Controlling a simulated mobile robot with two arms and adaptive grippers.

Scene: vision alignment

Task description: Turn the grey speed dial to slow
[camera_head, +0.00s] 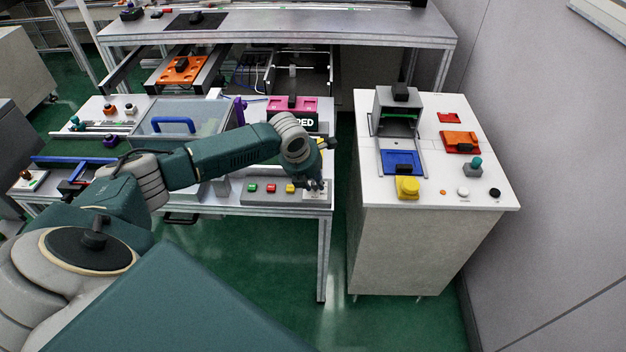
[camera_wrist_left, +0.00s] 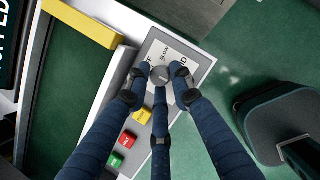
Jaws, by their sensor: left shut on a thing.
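The grey speed dial (camera_wrist_left: 160,75) is a round knob on a white label plate (camera_wrist_left: 159,47), seen in the left wrist view. The word SLOW is printed just above the dial, with other lettering partly hidden by the fingers. My left gripper (camera_wrist_left: 160,88) has its dark blue fingers closed around the dial from above. In the head view my left gripper (camera_head: 316,187) is at the right end of the grey control panel (camera_head: 232,197), covering the dial. Which way the dial points is not clear. My right gripper is in neither view.
Green, red and yellow buttons (camera_head: 290,188) sit on the panel to the left of the dial. A clear box with a blue handle (camera_head: 172,125) stands behind. A white cabinet (camera_head: 420,235) stands to the right across a gap of green floor.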

